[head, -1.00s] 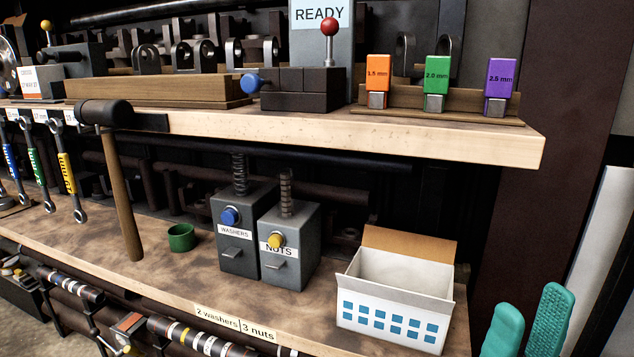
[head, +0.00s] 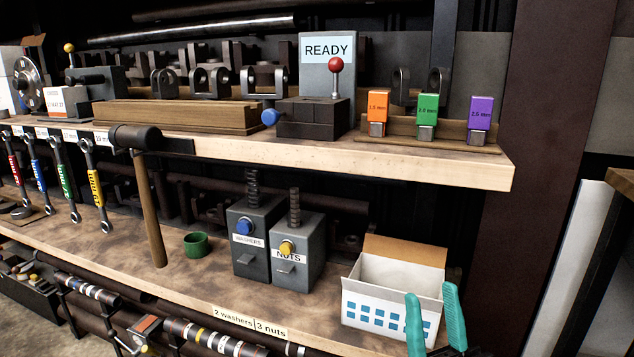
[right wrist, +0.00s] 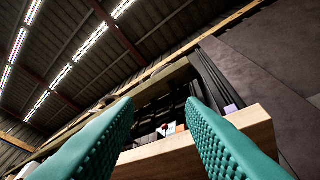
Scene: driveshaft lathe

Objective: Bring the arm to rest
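My right gripper (head: 434,322) shows at the lower right of the head view, in front of the white box. Its two teal fingers point up and stand apart with nothing between them. In the right wrist view the same fingers (right wrist: 160,135) are spread. The upper shelf's edge and a small red knob show beyond the gap. My left gripper is not in the head view.
The white box (head: 385,315), open and with blue squares, stands at the lower shelf's right end. Washer (head: 252,263) and nut (head: 297,268) dispensers and a green cup (head: 196,244) stand left of it. The upper shelf (head: 420,167) overhangs them.

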